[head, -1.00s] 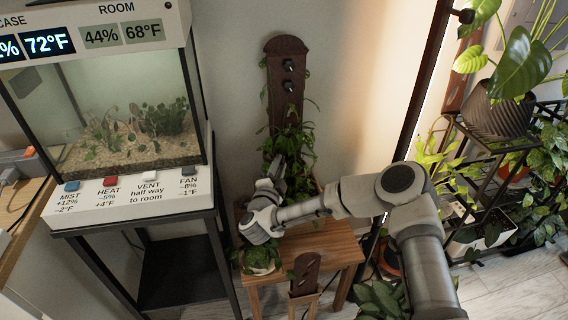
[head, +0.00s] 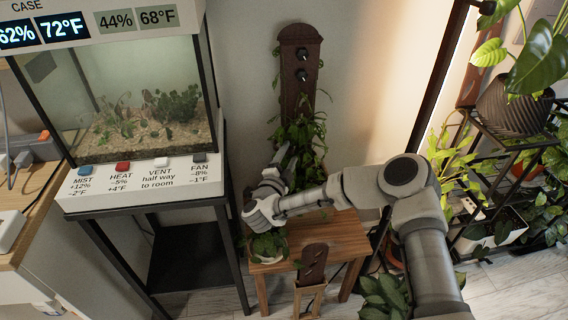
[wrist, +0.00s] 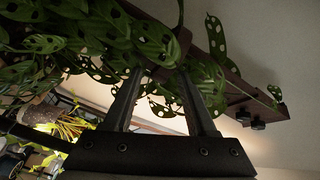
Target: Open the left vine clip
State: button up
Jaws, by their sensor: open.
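A tall brown board (head: 298,100) stands upright behind the small wooden table, with leafy vine (head: 304,135) over its lower part. Two dark knob-like pieces, an upper one (head: 302,54) and a lower one (head: 302,75), sit on its bare top; they also show at the right in the wrist view (wrist: 250,120). I cannot tell whether either is a vine clip; no clip shows clearly among the leaves. My gripper (head: 282,158) is at the vine's left side, low on the board. In the wrist view its fingers (wrist: 159,75) are apart, with perforated leaves beyond and around the tips.
The small wooden table (head: 330,238) bears a potted plant (head: 268,244) below my gripper. A short brown board (head: 313,262) stands in front. A glass case (head: 140,110) on a black stand is at the left. A plant rack (head: 500,150) stands at the right.

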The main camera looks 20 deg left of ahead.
jog(key=s+d+p, duration=0.1)
jog(key=s+p, duration=0.2)
jog(key=s, duration=1.4)
jog(key=shift+s, duration=0.1)
